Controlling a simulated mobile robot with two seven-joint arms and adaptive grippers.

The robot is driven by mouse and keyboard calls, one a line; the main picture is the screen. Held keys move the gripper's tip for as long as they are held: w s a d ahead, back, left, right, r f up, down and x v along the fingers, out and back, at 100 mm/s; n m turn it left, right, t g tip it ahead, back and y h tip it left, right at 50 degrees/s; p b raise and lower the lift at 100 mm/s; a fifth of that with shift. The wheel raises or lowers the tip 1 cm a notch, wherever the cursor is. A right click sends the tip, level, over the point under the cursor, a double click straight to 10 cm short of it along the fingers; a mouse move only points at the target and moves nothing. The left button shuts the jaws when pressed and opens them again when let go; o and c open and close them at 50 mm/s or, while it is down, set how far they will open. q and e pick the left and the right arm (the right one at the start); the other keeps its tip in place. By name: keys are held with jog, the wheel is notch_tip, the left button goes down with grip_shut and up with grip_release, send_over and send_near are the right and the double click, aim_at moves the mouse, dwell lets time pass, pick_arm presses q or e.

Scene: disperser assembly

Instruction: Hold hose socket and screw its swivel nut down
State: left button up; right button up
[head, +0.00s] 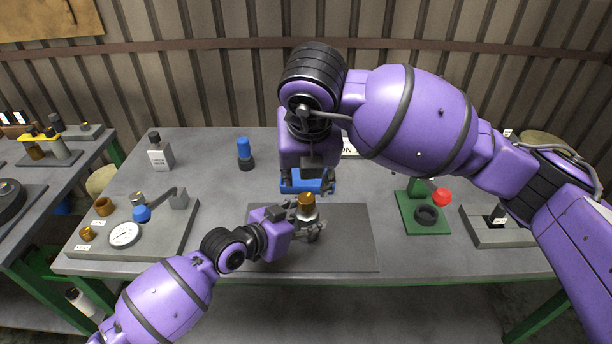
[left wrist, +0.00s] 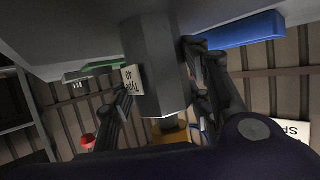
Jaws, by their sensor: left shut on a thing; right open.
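A grey metal body with a brass-coloured part (head: 306,201) on top stands upright over the dark mat (head: 350,240) in the head view. My left gripper (head: 312,228) is shut on the grey body below the brass part. In the left wrist view the faceted grey body (left wrist: 155,65) lies between the fingers, with a brass-coloured piece (left wrist: 172,131) partly hidden beyond it. I cannot tell hose socket and swivel nut apart. My right gripper (head: 308,186) points down, open and empty, just above and behind the brass part.
A green stand with a black ring and red knob (head: 441,196) is to the right. A gauge plate (head: 160,243) is at left, a blue-capped bottle (head: 244,150) at the back. The front of the mat is clear.

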pick_arm(q)
jog(key=shift+f, duration=0.1)
jog(key=o, duration=1.7)
